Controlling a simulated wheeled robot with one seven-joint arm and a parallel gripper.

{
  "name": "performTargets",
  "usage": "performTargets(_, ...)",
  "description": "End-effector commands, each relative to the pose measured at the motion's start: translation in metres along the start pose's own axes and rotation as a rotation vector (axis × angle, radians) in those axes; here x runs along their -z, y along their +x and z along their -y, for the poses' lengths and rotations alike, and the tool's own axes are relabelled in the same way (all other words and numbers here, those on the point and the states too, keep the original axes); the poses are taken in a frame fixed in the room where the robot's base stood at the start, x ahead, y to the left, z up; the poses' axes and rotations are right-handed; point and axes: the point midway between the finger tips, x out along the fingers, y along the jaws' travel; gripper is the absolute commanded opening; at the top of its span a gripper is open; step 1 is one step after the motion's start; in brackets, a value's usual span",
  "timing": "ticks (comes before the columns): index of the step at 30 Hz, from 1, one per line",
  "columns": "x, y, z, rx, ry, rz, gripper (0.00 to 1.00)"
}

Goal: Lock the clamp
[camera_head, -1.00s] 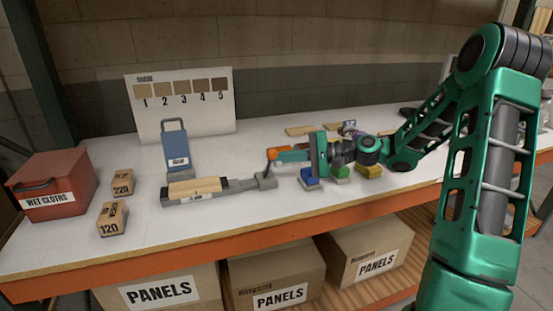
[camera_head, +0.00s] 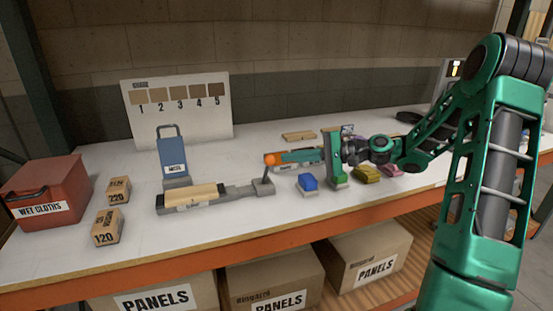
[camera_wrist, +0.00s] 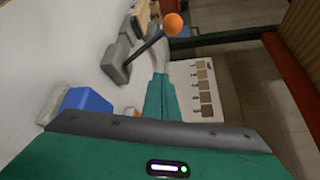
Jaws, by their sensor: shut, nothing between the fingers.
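The clamp (camera_head: 262,187) is the grey block at the right end of a long grey fixture on the bench. Its dark lever stands up, leaning slightly, with an orange ball knob (camera_head: 270,160) on top. The knob also shows in the wrist view (camera_wrist: 173,23), above the lever (camera_wrist: 145,48). A pale wood strip (camera_head: 192,194) lies in the fixture's left part. My gripper (camera_head: 284,158) is shut and empty, its fingers pointing left just right of the knob. In the wrist view my fingers (camera_wrist: 160,85) are close to the lever; I cannot tell whether they touch it.
Blue (camera_head: 308,183), green (camera_head: 338,181), yellow (camera_head: 367,175) and pink blocks stand below and right of my gripper. The red WET CLOTHS box (camera_head: 45,190) and two small cartons (camera_head: 108,228) are at left. Bench space in front is clear.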

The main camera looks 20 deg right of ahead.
Motion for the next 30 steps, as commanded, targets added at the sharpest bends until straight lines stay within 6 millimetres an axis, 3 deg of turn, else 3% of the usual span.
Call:
performTargets(6, 0.005, -0.028, -0.013, 0.0, -0.001, 0.004, 0.0)
performTargets(11, 0.007, -0.039, -0.018, 0.0, -0.002, 0.006, 0.0)
performTargets(30, 0.005, -0.038, -0.02, -0.013, -0.01, 0.007, 0.0)
